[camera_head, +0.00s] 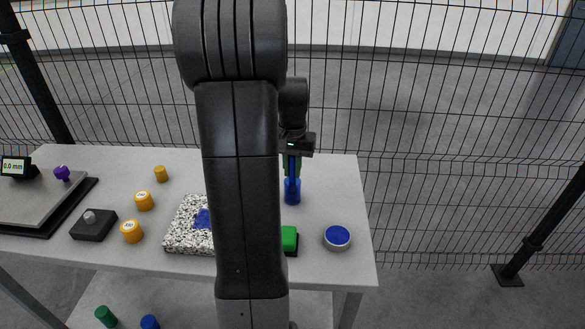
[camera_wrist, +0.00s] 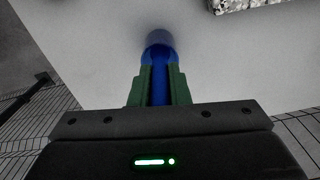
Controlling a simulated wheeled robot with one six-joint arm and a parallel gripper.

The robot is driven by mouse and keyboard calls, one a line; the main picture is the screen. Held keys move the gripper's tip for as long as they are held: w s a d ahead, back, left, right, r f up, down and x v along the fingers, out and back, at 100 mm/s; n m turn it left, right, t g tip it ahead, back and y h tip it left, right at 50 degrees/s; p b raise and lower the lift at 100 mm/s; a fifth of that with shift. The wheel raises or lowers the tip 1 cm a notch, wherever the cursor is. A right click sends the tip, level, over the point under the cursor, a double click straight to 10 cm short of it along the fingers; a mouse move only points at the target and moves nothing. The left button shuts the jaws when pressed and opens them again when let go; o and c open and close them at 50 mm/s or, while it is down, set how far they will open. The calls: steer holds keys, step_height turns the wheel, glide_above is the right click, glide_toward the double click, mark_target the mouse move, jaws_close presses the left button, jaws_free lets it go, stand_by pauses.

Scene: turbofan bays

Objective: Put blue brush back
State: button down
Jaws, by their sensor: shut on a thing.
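My gripper (camera_head: 292,172) points down over the right part of the table, and its green fingers are shut on the slim blue handle of the blue brush (camera_wrist: 159,88). Below the fingertips is a wider blue cylinder (camera_head: 292,192), which also shows in the wrist view (camera_wrist: 158,52). I cannot tell whether it is the brush's own end or a holder around it, nor whether it touches the table. A round dish with blue inside (camera_head: 337,236) sits near the table's front right. A speckled block (camera_head: 185,234) has a blue patch (camera_head: 203,217) on top; my arm hides its right side.
A green and black item (camera_head: 289,238) is partly behind my arm. Orange weights (camera_head: 143,200), a dark box with a knob (camera_head: 93,225) and a gauge plate (camera_head: 40,203) are on the left. The tabletop (camera_head: 335,190) is clear right of the brush. Wire fencing stands behind.

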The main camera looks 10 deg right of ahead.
steer(key=shift+f, duration=0.2)
steer(key=c, duration=1.4)
jaws_free()
steer(key=shift+o, duration=0.2)
step_height(320, 180, up, 12)
steer(key=shift+r, duration=0.15)
